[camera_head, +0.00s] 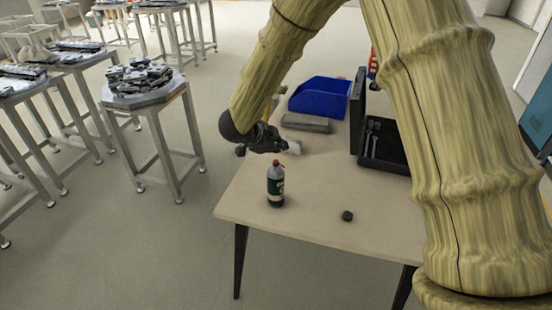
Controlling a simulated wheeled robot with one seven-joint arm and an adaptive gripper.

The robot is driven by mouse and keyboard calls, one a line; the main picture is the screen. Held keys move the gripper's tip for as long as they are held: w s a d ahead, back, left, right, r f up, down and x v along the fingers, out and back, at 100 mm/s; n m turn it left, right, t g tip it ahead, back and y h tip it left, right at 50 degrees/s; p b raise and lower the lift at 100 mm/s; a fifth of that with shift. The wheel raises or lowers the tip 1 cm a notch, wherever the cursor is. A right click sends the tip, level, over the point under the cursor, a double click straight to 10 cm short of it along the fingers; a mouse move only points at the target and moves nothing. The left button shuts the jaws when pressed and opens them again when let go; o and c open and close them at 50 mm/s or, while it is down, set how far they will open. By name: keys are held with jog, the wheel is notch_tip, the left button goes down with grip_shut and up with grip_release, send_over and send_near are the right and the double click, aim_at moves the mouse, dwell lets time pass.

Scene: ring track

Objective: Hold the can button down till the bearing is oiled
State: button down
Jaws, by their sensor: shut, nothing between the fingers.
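A dark green can (276,189) with a white marking and a red button (276,162) on top stands upright near the left front of the table (312,226). My gripper (284,146) is shut and empty. In the picture it shows just above and beyond the can's top. I cannot tell whether it touches the button; a small gap seems to show. A small dark round piece (347,216), perhaps the bearing, lies on the table to the right of the can, apart from it. Its details are too small to tell.
A blue bin (319,98), a grey block (306,123) and an open black case (383,147) with tools are at the back of the table. A whitish thing (294,148) shows by my gripper. Metal stands (150,97) with dark parts are on the left. The table's front is mostly clear.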

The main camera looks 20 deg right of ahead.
aim_at(278, 163)
jog(key=shift+r+p, duration=1.1)
jog(key=shift+r, duration=0.45)
jog(key=shift+f, duration=0.1)
